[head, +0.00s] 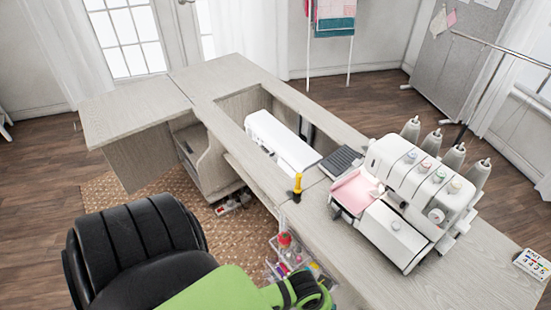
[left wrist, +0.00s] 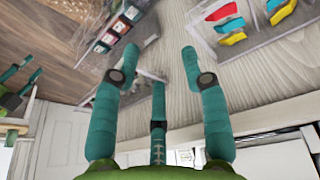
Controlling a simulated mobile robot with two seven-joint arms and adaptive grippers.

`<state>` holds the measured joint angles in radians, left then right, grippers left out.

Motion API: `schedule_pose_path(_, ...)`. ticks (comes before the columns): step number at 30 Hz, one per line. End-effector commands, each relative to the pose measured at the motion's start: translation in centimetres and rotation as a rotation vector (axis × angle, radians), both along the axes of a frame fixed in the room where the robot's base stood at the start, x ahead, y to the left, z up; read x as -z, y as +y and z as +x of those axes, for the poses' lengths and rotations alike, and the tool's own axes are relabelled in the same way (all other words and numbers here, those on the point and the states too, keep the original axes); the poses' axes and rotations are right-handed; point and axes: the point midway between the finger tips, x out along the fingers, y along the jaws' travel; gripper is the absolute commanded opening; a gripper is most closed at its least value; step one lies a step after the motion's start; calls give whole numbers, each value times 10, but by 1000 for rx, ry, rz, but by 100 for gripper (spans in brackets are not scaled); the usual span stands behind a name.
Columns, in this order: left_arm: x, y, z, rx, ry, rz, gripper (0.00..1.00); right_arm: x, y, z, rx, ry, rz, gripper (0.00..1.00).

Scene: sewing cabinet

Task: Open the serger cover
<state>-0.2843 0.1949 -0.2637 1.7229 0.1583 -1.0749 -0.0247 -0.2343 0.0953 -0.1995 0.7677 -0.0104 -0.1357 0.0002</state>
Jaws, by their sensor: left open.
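The white serger (head: 420,190) stands on the right part of the sewing cabinet (head: 440,285). Its smooth white front cover (head: 380,236) faces the near side and looks shut. Pink cloth (head: 356,191) lies on the serger's left bed. My left gripper (left wrist: 161,58) is open and empty in the left wrist view, its teal fingers spread over pale wood. In the head view, my green left arm comes in low, with its fingers hidden or out of frame, apart from the serger. Another teal-fingered gripper (left wrist: 28,75), seemingly my right, shows at the left wrist view's edge; its opening is unclear.
A white sewing machine (head: 282,140) sits in the cabinet opening. A yellow-handled tool (head: 297,187) stands left of the serger. Clear containers of sewing supplies (head: 290,257) hang by the near edge. Thread cones (head: 432,141) stand behind the serger. A black chair (head: 135,250) is at the lower left.

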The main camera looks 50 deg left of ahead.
Motion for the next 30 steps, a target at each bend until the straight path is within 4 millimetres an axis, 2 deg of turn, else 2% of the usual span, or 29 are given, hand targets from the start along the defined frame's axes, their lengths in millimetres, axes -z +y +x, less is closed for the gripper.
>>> schedule_pose_path(1, 13, 3, -4, -8, 8, 4, 45, 5, 0, 0, 0, 0, 0, 40)
schedule_pose_path(9, 62, 13, -22, -38, 34, 25, 45, 17, 0, 0, 0, 0, 0, 40)
schedule_pose_path(19, 121, 26, -50, -62, 63, 48, 45, 33, 0, 0, 0, 0, 0, 40)
schedule_pose_path(30, 182, 38, -89, -81, 98, 71, 45, 51, 0, 0, 0, 0, 0, 40)
